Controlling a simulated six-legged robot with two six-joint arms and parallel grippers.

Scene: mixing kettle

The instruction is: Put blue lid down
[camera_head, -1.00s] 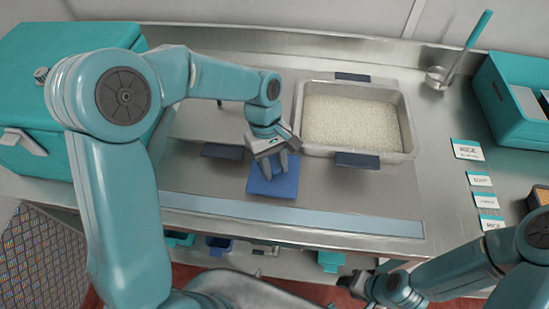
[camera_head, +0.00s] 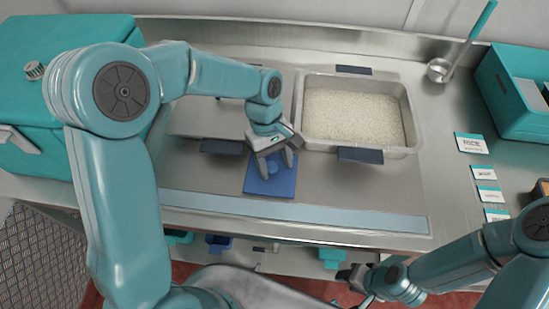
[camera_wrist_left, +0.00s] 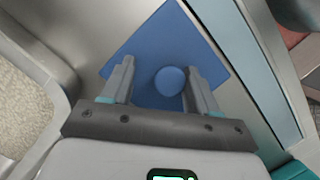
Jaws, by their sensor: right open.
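The blue lid (camera_head: 268,187) is a flat square plate with a round knob. It lies on the steel counter, front-left of the rice pan. In the left wrist view the blue lid (camera_wrist_left: 150,48) shows with its knob between the two fingers, with gaps on both sides. My left gripper (camera_head: 274,162) is open over the lid, pointing down. It also shows in the left wrist view (camera_wrist_left: 161,82). My right gripper (camera_head: 352,273) is open and empty at the bottom, in front of the counter, away from the lid.
A steel pan of rice (camera_head: 408,148) with dark handles stands behind right of the lid. A teal box (camera_head: 60,75) is at the left, a ladle (camera_head: 462,45) and teal bin (camera_head: 510,105) at the right. Label cards (camera_head: 472,143) lie right. The counter right of the lid is clear.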

